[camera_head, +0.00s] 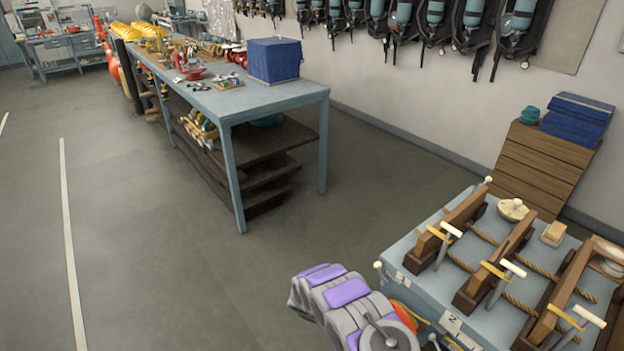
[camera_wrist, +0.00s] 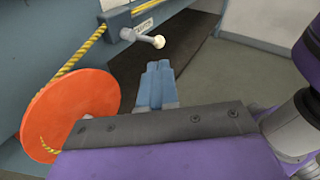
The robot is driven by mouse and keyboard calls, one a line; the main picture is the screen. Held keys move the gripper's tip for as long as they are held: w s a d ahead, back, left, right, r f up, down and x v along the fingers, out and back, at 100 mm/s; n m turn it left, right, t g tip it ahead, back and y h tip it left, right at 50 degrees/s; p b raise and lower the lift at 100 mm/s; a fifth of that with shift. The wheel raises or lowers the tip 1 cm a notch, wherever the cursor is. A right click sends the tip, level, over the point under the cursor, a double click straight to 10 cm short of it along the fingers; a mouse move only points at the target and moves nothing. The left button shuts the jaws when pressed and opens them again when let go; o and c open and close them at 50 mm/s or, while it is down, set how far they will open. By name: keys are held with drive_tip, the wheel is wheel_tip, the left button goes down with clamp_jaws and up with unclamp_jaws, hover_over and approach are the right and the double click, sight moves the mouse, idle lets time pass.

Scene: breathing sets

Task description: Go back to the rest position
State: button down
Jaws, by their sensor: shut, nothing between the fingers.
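My gripper (camera_wrist: 158,68) shows in the wrist view as two blue fingers lying together, with nothing between them. Its fingertips point at the floor and stop just short of a white-knobbed lever (camera_wrist: 150,39) on a blue cabinet side (camera_wrist: 40,38). I cannot tell whether they touch it. In the head view, my grey and purple arm (camera_head: 347,292) is beside the left end of a blue workbench (camera_head: 408,262) numbered 1 and 2. The gripper itself is hidden there.
An orange disc (camera_wrist: 75,110) and a yellow-black rope (camera_wrist: 82,50) are close on the left of the wrist view. The bench holds wooden clamps (camera_head: 497,262) with ropes. A long table (camera_head: 240,98) stands behind. Open floor (camera_head: 160,240) lies to the left. Breathing sets (camera_head: 432,22) hang on the wall.

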drive_tip(key=s+d+r+m+g+y, duration=0.1)
drive_tip(key=s+r+m+y, duration=0.35)
drive_tip(key=r, duration=0.85)
drive_tip(key=s+d+r+m+g+y, duration=0.1)
drive_tip(key=s+r+m+y, duration=0.3)
drive_tip(key=r, duration=0.9)
drive_tip(key=s+a+r+m+t+y, duration=0.2)
drive_tip(key=s+a+r, duration=0.1)
drive_tip(key=s, duration=0.4)
drive_tip(key=s+a+r+m+t+y, duration=0.2)
drive_tip(key=s+a+r+m, duration=0.1)
drive_tip(key=s+a, duration=0.2)
drive_tip(key=s+a+r+m+t+y, duration=0.2)
drive_tip(key=s+a+r, duration=0.1)
drive_tip(key=s, duration=0.5)
drive_tip(key=shift+s+a, duration=0.3)
drive_tip(key=shift+a, duration=0.15)
drive_tip(key=shift+y, duration=0.25)
